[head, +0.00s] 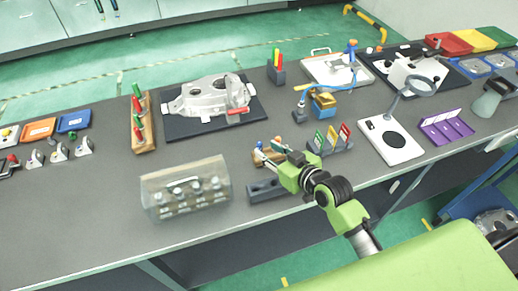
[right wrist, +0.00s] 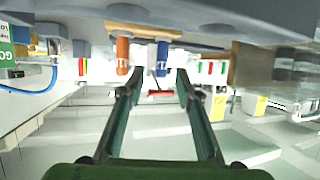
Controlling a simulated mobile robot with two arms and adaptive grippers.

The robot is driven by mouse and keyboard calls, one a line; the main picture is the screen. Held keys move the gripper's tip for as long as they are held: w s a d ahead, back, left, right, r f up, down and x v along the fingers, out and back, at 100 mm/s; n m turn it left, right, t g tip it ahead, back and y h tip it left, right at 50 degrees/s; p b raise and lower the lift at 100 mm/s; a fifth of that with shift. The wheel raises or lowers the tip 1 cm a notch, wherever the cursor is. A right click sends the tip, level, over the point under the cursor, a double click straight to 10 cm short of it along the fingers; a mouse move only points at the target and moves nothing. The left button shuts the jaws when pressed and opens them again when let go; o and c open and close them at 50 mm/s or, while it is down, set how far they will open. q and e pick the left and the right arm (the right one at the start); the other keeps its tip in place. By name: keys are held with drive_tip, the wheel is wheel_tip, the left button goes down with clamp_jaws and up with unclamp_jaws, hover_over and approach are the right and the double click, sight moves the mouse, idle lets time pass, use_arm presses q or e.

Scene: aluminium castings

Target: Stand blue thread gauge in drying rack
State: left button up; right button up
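My right gripper (head: 270,154) is low over the bench at a small wooden stand (head: 258,160). In the right wrist view, which looks upside down, its two fingers (right wrist: 160,80) are apart with a gap between them. The blue thread gauge (right wrist: 162,57) shows in that gap, near the fingertips, against the wooden stand (right wrist: 146,32). An orange-brown gauge (right wrist: 123,55) is beside it, near the other finger. In the head view the gripper partly hides the gauges. A dark slotted block (head: 268,190), possibly the drying rack, lies just in front. My left gripper is not in view.
A clear box (head: 187,188) with metal parts stands left of the stand. A dark holder with coloured cards (head: 331,141) is close on the right. A casting (head: 210,97) lies on a dark mat behind. The bench is free at front left.

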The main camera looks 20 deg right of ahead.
sight(261, 147)
drive_tip(key=shift+r+p+x, duration=0.25)
drive_tip(key=shift+p+x, duration=0.4)
drive_tip(key=shift+x, duration=1.75)
drive_tip(key=shift+w+a+f, duration=0.2)
drive_tip(key=shift+w+f, duration=0.05)
drive_tip(key=shift+w, duration=0.05)
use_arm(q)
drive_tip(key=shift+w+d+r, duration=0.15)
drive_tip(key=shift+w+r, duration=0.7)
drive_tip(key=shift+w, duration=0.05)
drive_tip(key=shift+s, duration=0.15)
use_arm(e)
drive_tip(key=shift+s, duration=0.1)
clamp_jaws()
